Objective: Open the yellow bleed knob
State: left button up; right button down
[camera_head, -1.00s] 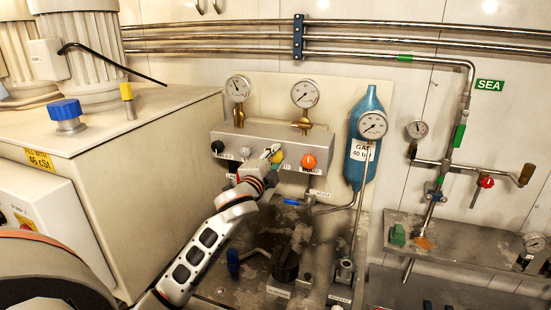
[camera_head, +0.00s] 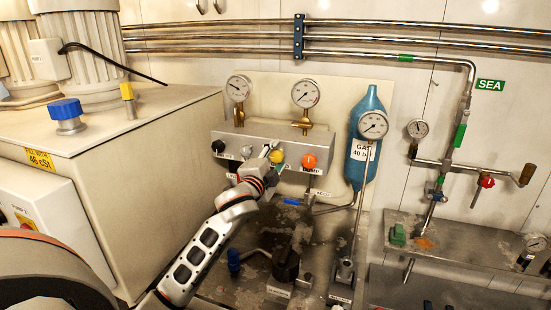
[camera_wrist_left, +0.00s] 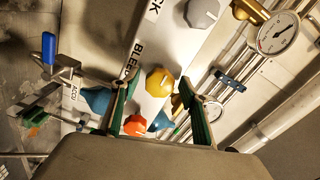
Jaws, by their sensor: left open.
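The yellow bleed knob (camera_head: 278,157) is on the front of the grey manifold block (camera_head: 232,141), between a grey knob (camera_head: 246,151) and an orange-red knob (camera_head: 309,161). My left gripper (camera_head: 268,152) is in front of the block, at the left side of the yellow knob. In the left wrist view the yellow knob (camera_wrist_left: 160,82) appears between the two green-lined fingers of the left gripper (camera_wrist_left: 159,80). The fingers are apart, with gaps showing on both sides of the knob. I cannot tell how deep they reach around it. My right gripper is not in view.
A black knob (camera_head: 217,146) is at the block's left end. Two gauges (camera_head: 238,88) (camera_head: 305,94) rise above the block. A blue gas bottle (camera_head: 362,160) stands to the right. A large beige cabinet (camera_head: 150,150) is close on the left of my arm.

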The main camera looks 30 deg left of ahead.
pick_arm(q)
jog(key=shift+s, duration=0.1)
jog(key=v, duration=1.1)
jog(key=shift+s, duration=0.4)
jog(key=shift+d+f, duration=0.1)
jog(key=shift+f, duration=0.05)
